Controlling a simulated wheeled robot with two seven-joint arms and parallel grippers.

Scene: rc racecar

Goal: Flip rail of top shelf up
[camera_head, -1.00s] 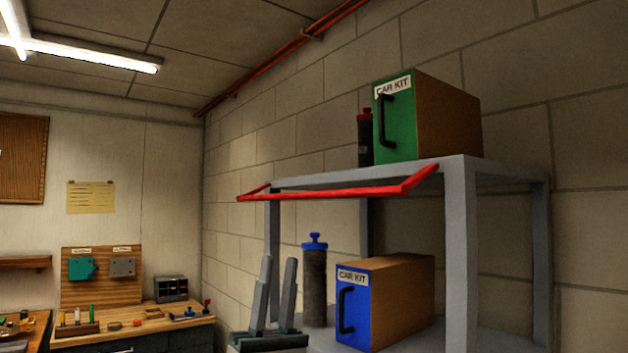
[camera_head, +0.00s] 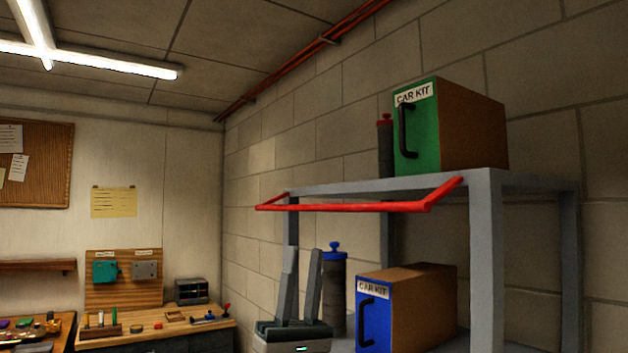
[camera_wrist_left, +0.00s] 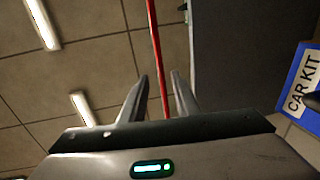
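The red rail (camera_head: 345,207) of the top shelf (camera_head: 400,183) sticks out from the shelf's front, with its long bar slightly below the board. My left gripper (camera_head: 303,249) points up, open and empty, with its fingertips below the bar in the head view. In the left wrist view, the rail (camera_wrist_left: 157,50) runs lengthwise through the gap between the open fingers (camera_wrist_left: 158,85). I see no contact between fingers and rail. My right gripper is not in view.
A green-fronted car kit box (camera_head: 418,135) and a dark red-capped bottle (camera_head: 385,148) stand on the top shelf. A blue-fronted car kit box (camera_head: 375,318) and a blue-capped bottle (camera_head: 335,290) stand below, right of my gripper. A workbench (camera_head: 165,328) is at lower left.

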